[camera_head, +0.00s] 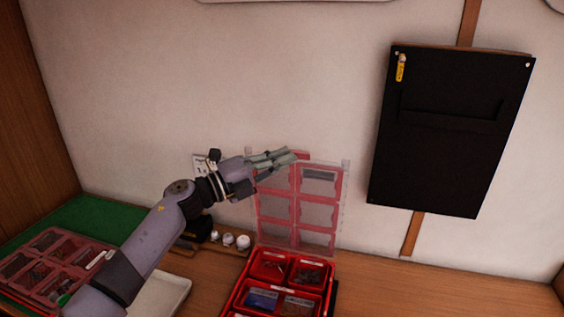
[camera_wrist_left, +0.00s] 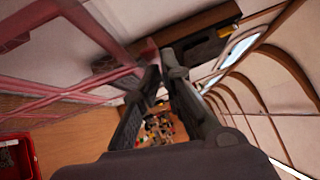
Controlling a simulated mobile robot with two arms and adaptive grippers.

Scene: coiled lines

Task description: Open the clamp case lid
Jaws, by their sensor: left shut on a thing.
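The clamp case (camera_head: 240,292) is red, with several compartments, on the wooden counter. Its clear, red-ribbed lid (camera_head: 281,208) stands raised, close to upright, at the back of the case. The lid also shows in the left wrist view (camera_wrist_left: 60,92), at the left. My left gripper (camera_head: 290,156) is at the lid's top edge. In the left wrist view, its fingers (camera_wrist_left: 158,72) are close together at the red rim. They are shut on the lid's edge; the exact contact is partly hidden. My right gripper is in neither view.
A second red case with a closed clear lid (camera_head: 35,262) lies at the left on a green mat (camera_head: 95,215). Small white-topped jars (camera_head: 243,241) and a pale tray (camera_head: 165,293) are near my left arm. A black panel (camera_head: 450,150) hangs on the wall. The counter at right is clear.

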